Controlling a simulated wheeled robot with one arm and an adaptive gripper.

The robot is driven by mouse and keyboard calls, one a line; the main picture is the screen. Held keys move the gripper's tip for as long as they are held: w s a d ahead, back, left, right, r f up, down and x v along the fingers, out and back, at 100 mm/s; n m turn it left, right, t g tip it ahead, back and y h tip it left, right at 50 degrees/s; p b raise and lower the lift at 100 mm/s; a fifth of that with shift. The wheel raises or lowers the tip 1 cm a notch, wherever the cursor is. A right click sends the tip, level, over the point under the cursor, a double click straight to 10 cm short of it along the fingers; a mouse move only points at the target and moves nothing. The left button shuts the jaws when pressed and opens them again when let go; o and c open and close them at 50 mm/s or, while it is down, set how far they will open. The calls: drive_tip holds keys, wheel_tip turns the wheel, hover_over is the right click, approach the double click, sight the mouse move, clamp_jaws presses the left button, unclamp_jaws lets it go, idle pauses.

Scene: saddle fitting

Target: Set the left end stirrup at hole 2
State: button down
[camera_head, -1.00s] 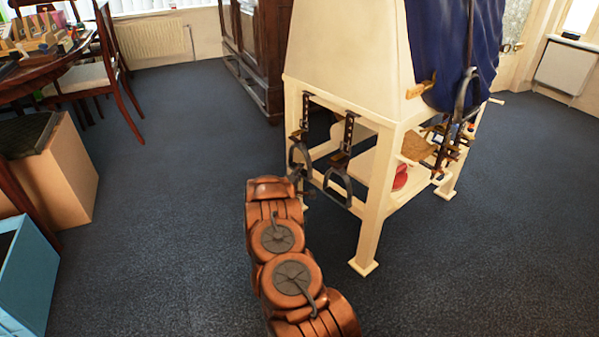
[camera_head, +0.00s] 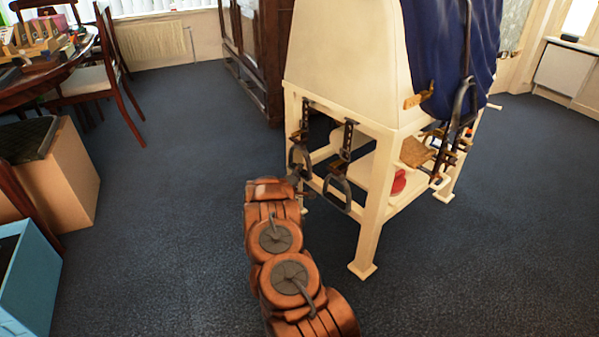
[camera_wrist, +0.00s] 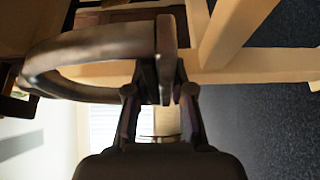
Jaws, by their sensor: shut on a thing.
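The left end stirrup (camera_head: 299,158) is a dark metal loop hanging below a dark strap with holes (camera_head: 305,112) at the left of the cream stand's front. My gripper (camera_head: 297,180) is at its lower left side. In the wrist view my gripper (camera_wrist: 160,92) is shut on the flat part of a stirrup (camera_wrist: 85,50), whose curved bar runs off to the left. A second stirrup (camera_head: 337,192) hangs from its own holed strap (camera_head: 348,138) to the right, apart from my gripper. Which hole the left strap is set at is too small to tell.
The cream stand (camera_head: 366,215) has a front leg right of my arm. A dark blue cover (camera_head: 440,60) and more hanging tack are on its right side. A cardboard box (camera_head: 60,185) and blue bin (camera_head: 28,275) stand at left. The carpet (camera_head: 170,200) between is clear.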

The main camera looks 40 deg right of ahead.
drive_tip(key=shift+r+p, duration=0.35)
drive_tip(key=shift+r, duration=0.3)
drive_tip(key=shift+f, duration=0.1)
drive_tip(key=c, duration=1)
unclamp_jaws()
drive_tip(key=shift+a, duration=0.15)
drive_tip(key=v, duration=1.1)
drive_tip(key=shift+s+a, duration=0.25)
drive_tip(key=shift+a, duration=0.1)
